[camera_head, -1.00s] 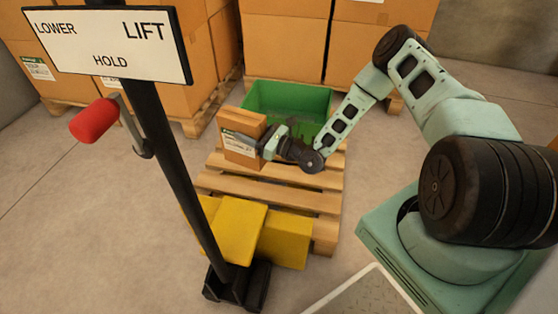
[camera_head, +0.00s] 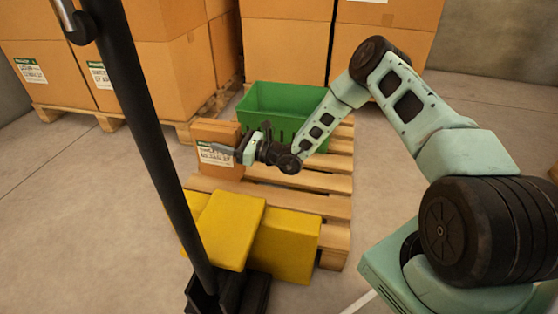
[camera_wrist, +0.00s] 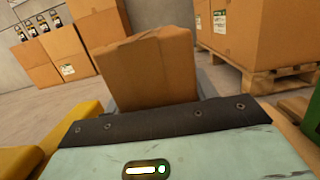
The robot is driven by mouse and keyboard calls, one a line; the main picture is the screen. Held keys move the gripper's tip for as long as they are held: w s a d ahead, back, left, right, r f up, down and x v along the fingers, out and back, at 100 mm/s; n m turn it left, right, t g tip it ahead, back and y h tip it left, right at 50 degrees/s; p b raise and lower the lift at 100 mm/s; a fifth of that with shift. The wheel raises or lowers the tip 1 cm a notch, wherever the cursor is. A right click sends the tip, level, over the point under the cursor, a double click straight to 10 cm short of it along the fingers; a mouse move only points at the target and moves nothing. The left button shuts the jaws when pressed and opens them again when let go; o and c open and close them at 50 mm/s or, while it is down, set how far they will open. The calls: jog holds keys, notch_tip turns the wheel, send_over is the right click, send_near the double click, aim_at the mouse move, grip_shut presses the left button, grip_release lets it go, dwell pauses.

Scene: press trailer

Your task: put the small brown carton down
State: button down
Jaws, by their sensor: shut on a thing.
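The small brown carton (camera_head: 212,133) is upright at the left side of the wooden pallet (camera_head: 325,205), with a white label on its front. My gripper (camera_head: 231,151) is shut on it from the right. The carton's base is at about the height of the pallet boards; I cannot tell whether it touches them. In the wrist view the carton (camera_wrist: 150,70) stands just beyond the dark edge of my gripper, which hides its lower part and the fingertips.
A green crate (camera_head: 262,125) stands on the pallet behind and right of the carton. Yellow blocks (camera_head: 285,250) lie at the pallet's near end. A black post (camera_head: 150,130) crosses the left of the head view. Large cartons (camera_head: 285,60) on pallets stand behind.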

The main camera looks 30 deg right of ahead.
aim_at(230, 165)
notch_tip(230, 165, down, 10)
jog(key=b, duration=0.6)
jog(key=shift+w+b, duration=0.1)
jog(key=shift+b, duration=0.25)
jog(key=shift+r, duration=0.1)
jog(key=shift+c, duration=2.4)
grip_release()
jog(key=shift+f, duration=0.3)
jog(key=shift+r, duration=0.1)
jog(key=shift+d+r, duration=0.1)
jog(key=p+v, duration=0.6)
jog(key=v, duration=0.6)
jog(key=shift+p, duration=0.3)
